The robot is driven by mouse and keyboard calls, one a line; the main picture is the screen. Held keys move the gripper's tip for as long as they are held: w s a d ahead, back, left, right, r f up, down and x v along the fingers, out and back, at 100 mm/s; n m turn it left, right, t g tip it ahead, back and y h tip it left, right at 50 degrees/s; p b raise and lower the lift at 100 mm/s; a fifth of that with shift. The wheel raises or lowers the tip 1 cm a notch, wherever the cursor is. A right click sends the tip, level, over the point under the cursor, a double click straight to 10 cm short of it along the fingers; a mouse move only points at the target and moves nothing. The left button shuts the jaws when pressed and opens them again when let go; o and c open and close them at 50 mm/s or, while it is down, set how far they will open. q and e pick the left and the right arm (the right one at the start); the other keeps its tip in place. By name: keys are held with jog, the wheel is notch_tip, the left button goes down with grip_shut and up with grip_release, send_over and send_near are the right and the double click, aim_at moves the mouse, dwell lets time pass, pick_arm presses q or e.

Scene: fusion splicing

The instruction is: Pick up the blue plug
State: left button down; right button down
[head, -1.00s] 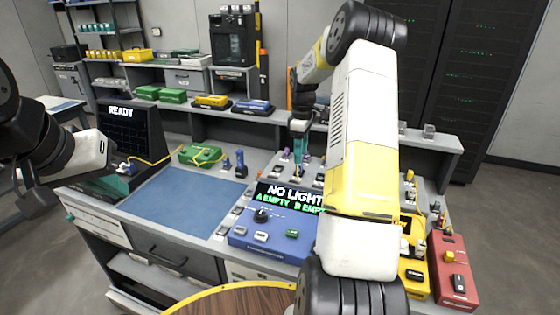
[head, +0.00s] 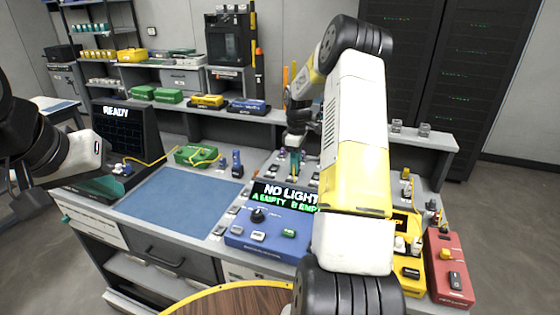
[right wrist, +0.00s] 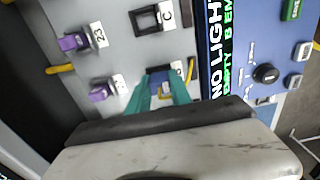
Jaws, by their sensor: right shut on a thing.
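The blue plug (right wrist: 185,69) is in the right wrist view, at the teal fingertips of my right gripper (right wrist: 166,86). The fingers are closed on it and hide most of it. It is at a labelled square port on the grey panel; I cannot tell whether it is seated or lifted. In the head view my right gripper (head: 296,157) reaches down to the panel behind the blue console, and the plug is hidden there. My left gripper (head: 20,188) is dark and blurred at the left edge, away from the bench; its jaws cannot be read.
Two purple plugs (right wrist: 75,42) sit in the panel near the fingers, with an empty square port (right wrist: 152,20) beside them. The blue console (head: 265,235) stands close in front. A blue mat (head: 175,192) lies clear on the left. A green case (head: 196,155) stands behind it.

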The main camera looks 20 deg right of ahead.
jog(key=shift+r, duration=0.1)
notch_tip(320, 180, up, 4)
jog(key=shift+f, duration=0.15)
jog(key=s+a+r, duration=0.1)
jog(key=s+a, duration=0.1)
jog(key=s, duration=1.4)
jog(key=shift+a, duration=0.15)
